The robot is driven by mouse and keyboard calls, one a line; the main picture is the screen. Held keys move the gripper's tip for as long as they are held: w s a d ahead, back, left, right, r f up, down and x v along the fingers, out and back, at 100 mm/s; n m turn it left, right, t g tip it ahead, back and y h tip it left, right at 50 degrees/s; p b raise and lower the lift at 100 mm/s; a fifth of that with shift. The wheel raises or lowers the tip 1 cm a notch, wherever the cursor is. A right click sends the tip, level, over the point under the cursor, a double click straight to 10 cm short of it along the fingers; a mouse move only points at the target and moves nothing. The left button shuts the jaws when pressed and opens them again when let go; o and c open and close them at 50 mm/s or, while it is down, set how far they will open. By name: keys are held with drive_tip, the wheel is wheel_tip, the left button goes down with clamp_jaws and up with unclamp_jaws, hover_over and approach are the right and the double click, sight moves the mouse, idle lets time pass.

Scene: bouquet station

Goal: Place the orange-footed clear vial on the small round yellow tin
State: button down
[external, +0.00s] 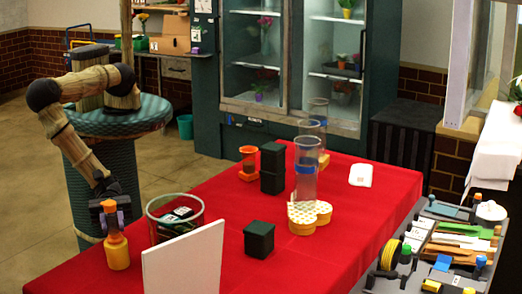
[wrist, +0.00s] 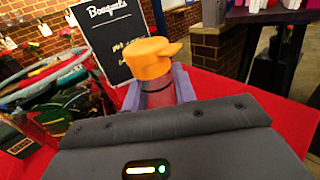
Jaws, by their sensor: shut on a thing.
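My gripper (external: 112,220) is shut on a clear vial, its purple fingers on either side of the body. In the wrist view the vial's orange upper part (wrist: 152,58) stands above the fingers, with the clear body (wrist: 158,96) between them. In the external view the vial is upright, with orange showing above and below the fingers. The small round yellow tin (external: 118,256) is directly below, at the table's near left edge. The vial's lower end appears at the tin's top; I cannot tell whether they touch. The wrist view does not show the tin.
A bin with dark items (external: 153,209) stands just right of my gripper, with a white sign (external: 186,262) in front. Dark green blocks (external: 259,240), another orange-footed piece (external: 248,174), tall clear cylinders (external: 306,175) and a heart-shaped box (external: 301,224) stand farther along the red table (external: 218,214).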

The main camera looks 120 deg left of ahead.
drive_tip(key=shift+f+b, duration=0.3)
drive_tip(key=c, duration=1.1)
unclamp_jaws()
drive_tip(key=shift+r, duration=0.1)
drive_tip(key=shift+r, duration=0.15)
drive_tip(key=shift+s+a, duration=0.15)
drive_tip(key=shift+s, duration=0.1)
drive_tip(key=b+v, duration=0.5)
drive_tip(key=v, duration=0.6)
drive_tip(key=shift+s+a, duration=0.2)
drive_tip(key=shift+s, duration=0.05)
